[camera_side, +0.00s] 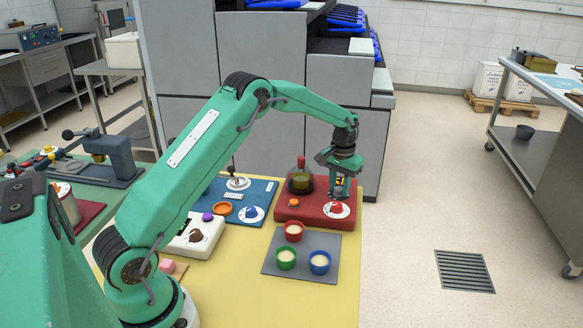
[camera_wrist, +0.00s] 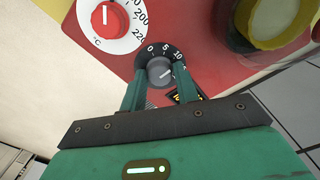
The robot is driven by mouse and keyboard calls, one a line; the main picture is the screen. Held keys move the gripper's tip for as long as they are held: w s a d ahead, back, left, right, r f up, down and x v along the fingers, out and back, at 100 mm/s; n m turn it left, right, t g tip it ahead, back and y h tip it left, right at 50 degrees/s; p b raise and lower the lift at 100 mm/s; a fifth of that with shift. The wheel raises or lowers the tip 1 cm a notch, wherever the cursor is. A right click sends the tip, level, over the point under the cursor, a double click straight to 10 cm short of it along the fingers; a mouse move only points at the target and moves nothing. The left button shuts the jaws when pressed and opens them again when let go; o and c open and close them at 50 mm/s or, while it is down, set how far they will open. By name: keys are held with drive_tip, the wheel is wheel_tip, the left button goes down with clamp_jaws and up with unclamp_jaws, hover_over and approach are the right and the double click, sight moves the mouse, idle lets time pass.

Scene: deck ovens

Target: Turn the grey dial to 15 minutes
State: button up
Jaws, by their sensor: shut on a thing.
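The grey dial (camera_wrist: 159,70) sits on a black scale marked 0, 5 and 10, on a red unit (camera_wrist: 120,62). Its pale pointer line slants to the upper right, towards the 10 side; the exact reading is hard to tell. The scale beyond 10 is hidden by a finger. My gripper (camera_wrist: 158,80) has a green finger on each side of the dial and is shut on it. In the side view my gripper (camera_side: 340,188) reaches down at the back right of the red unit (camera_side: 292,212); the grey dial cannot be made out there.
A red knob (camera_wrist: 105,18) with a white °C scale is close by on the same unit. A round glass vessel (camera_side: 300,182) stands left of my gripper. A grey tray (camera_side: 275,265) with red, green and blue bowls lies in front. Blue and white units stand left.

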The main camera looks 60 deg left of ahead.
sight(339, 188)
drive_tip(key=m, duration=0.6)
drive_tip(key=shift+r+m, duration=0.1)
drive_tip(key=shift+m, duration=0.3)
drive_tip(key=o, duration=1)
drive_tip(key=shift+c, duration=0.2)
drive_tip(key=shift+r, duration=0.1)
drive_tip(key=shift+r, duration=3.75)
drive_tip(key=shift+r, duration=0.1)
